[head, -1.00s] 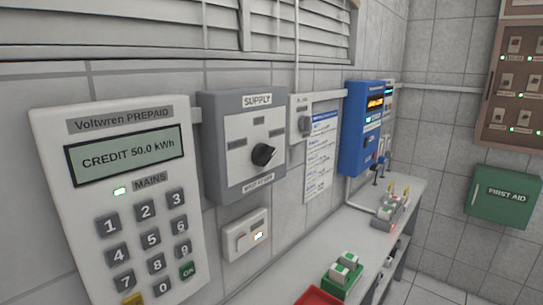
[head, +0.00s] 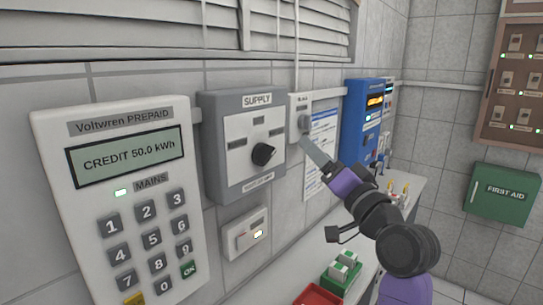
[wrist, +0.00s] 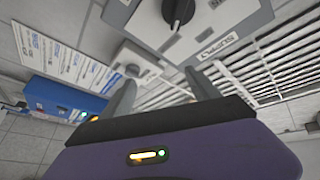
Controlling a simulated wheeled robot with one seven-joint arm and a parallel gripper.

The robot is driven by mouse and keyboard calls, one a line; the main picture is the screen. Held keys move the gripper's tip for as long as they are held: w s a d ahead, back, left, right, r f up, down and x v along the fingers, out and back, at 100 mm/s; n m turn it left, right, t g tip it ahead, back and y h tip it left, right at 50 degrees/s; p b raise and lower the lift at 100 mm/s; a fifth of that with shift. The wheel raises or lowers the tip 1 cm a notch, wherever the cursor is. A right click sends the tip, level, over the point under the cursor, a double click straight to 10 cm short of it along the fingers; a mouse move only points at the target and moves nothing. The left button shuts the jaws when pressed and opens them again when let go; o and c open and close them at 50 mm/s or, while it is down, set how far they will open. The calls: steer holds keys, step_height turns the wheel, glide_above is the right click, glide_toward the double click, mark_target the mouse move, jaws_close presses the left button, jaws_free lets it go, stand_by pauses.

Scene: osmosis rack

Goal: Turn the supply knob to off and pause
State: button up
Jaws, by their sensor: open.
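The supply box (head: 214,166) is a grey wall unit with a pale face, labelled SUPPLY, left of centre in the head view. Its black supply knob (head: 263,154) sits at the middle of that face, its pointer tilted up to the right. The knob also shows at the top of the wrist view (wrist: 178,10), partly cut off by the frame edge. My gripper (head: 309,145) is right of the supply box, apart from the knob, in front of a smaller white switch box. In the wrist view its two fingers (wrist: 163,92) are spread with nothing between them.
A prepaid meter (head: 48,150) with a keypad reads CREDIT 50.0 kWh at left. A small white switch (head: 246,234) is below the supply box. A blue unit (head: 357,130), a poster (head: 319,165) and a bench with a green tray (head: 340,283) lie to the right.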

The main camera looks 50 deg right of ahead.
step_height(320, 180, up, 4)
steer(key=y, duration=0.4)
steer(key=g+y, duration=0.2)
steer(key=y, duration=0.3)
glide_toward(271, 156)
steer(key=w, duration=0.2)
steer(key=shift+n, duration=0.3)
steer(key=w, duration=0.2)
steer(key=w+p, duration=0.1)
steer(key=w, duration=0.4)
steer(key=shift+w+a+f, duration=0.1)
steer(key=shift+w+a, duration=0.3)
steer(key=c, duration=1.4)
